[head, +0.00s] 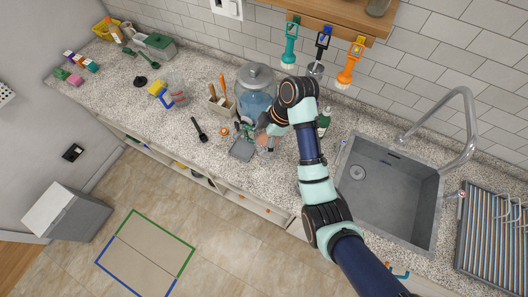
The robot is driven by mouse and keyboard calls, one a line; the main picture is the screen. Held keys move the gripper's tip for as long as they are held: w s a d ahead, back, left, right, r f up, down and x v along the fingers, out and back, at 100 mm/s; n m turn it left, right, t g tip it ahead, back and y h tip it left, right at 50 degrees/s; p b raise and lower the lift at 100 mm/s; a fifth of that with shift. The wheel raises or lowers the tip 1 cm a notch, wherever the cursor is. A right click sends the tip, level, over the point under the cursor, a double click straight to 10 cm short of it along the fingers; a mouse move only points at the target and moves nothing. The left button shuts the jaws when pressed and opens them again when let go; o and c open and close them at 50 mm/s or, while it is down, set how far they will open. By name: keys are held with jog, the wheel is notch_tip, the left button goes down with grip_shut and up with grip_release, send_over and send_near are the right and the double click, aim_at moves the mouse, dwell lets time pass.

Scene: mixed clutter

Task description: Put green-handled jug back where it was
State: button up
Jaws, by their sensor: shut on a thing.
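My gripper (266,136) is at the counter, in front of the large glass jar, with its fingers small and partly hidden by my wrist. It is shut on a small, pale, see-through vessel (263,141), which looks like the jug. Its handle is hard to make out. I cannot tell whether the vessel touches the counter. A dark grey square pad (242,150) lies just left of it.
The lidded glass jar (256,95) stands close behind my gripper. A utensil holder (222,105) and a black-handled tool (199,131) are to the left. A green bottle (324,122) and the sink (387,190) are to the right.

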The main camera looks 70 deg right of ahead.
notch_tip(320, 180, down, 15)
jog(key=b, duration=0.1)
jog(key=shift+r, duration=0.15)
jog(key=o, duration=1.5)
jog(key=p+v, duration=0.1)
jog(key=v, duration=1.1)
